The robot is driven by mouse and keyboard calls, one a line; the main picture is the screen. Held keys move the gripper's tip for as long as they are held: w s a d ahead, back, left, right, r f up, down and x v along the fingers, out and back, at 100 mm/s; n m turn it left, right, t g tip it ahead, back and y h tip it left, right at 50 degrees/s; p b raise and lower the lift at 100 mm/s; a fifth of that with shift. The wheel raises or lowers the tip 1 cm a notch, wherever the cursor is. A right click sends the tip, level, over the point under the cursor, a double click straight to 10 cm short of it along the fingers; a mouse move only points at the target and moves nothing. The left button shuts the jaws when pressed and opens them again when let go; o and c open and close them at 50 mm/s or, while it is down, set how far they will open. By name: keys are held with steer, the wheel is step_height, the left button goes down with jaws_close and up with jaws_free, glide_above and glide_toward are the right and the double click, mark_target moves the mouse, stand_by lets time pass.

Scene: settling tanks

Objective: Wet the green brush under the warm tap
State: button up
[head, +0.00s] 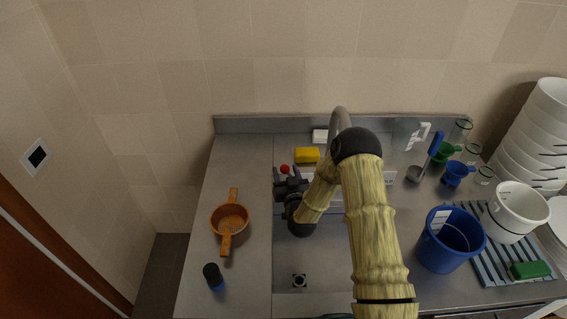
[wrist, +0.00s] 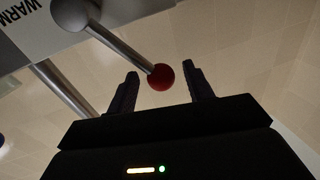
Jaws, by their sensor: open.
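The warm tap's lever ends in a red knob (wrist: 161,77), and the plate beside it reads "WARM" (wrist: 10,14). The red knob (head: 285,169) also shows at the back of the sink in the head view. My gripper (wrist: 162,82) is open, with its fingertips on either side of the knob in the wrist view; contact cannot be told. In the head view my gripper (head: 288,182) is just in front of the knob. The curved grey spout (head: 339,117) is partly hidden by my arm. A green block, apparently the brush (head: 530,270), lies on the striped mat (head: 494,283) at right.
A blue bucket (head: 436,258) and white pot (head: 519,207) stand right of my arm. Blue and green scoops, glasses and stacked white bowls (head: 540,135) are behind. An orange pan (head: 229,219) and dark bottle (head: 213,276) stand left. A yellow sponge (head: 306,155) lies behind the sink.

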steer(key=shift+w+a+p, duration=0.2)
steer(key=shift+w+p, duration=0.05)
steer(key=shift+w, duration=0.6)
steer(key=shift+w+a+p, duration=0.15)
steer(key=shift+w+p, duration=0.05)
steer(key=shift+w, duration=0.65)
jaws_close()
